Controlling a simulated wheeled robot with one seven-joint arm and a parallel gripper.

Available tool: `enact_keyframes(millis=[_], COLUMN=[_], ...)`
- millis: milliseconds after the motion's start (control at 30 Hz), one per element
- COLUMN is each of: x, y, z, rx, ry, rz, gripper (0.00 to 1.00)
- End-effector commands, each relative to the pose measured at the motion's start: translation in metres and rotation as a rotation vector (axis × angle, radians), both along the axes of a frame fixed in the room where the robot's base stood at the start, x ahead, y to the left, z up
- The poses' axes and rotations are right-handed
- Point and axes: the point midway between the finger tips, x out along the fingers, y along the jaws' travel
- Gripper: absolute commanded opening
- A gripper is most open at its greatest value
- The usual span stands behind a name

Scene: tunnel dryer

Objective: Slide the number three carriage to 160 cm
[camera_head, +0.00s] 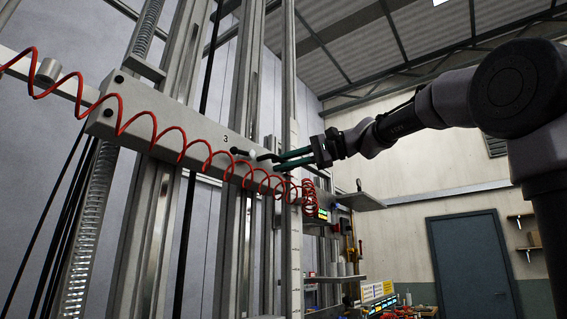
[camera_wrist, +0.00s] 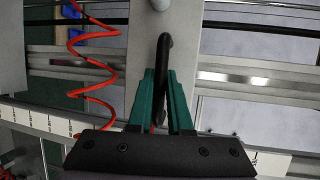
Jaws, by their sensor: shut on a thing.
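The number three carriage (camera_head: 190,125) is a long grey beam with a printed "3", set across upright metal rails. Near its right end is a black handle, which shows in the wrist view (camera_wrist: 163,60) as a dark bar on the grey carriage face (camera_wrist: 152,35). My gripper (camera_head: 277,161) reaches in from the right with green fingers. In the wrist view my gripper (camera_wrist: 162,80) is shut on the black handle. A pale scale strip (camera_head: 295,250) with marks runs upright by the carriage's right end; it also shows in the wrist view (camera_wrist: 50,124). Its numbers are too small to read.
A red coiled hose (camera_head: 150,128) hangs along the carriage front and passes close to my gripper; it also shows in the wrist view (camera_wrist: 98,65). Shelves with goods (camera_head: 335,280) stand below right. A blue door (camera_head: 472,265) is in the back wall.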

Motion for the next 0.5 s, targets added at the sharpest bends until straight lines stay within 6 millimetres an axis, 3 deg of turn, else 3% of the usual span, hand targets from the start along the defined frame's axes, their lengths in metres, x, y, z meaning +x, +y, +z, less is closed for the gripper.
enact_keyframes(millis=[500], x=[0.0004], y=[-0.0005], z=[-0.0041], rx=[-0.001], ry=[0.001], rz=[-0.001], gripper=[0.00])
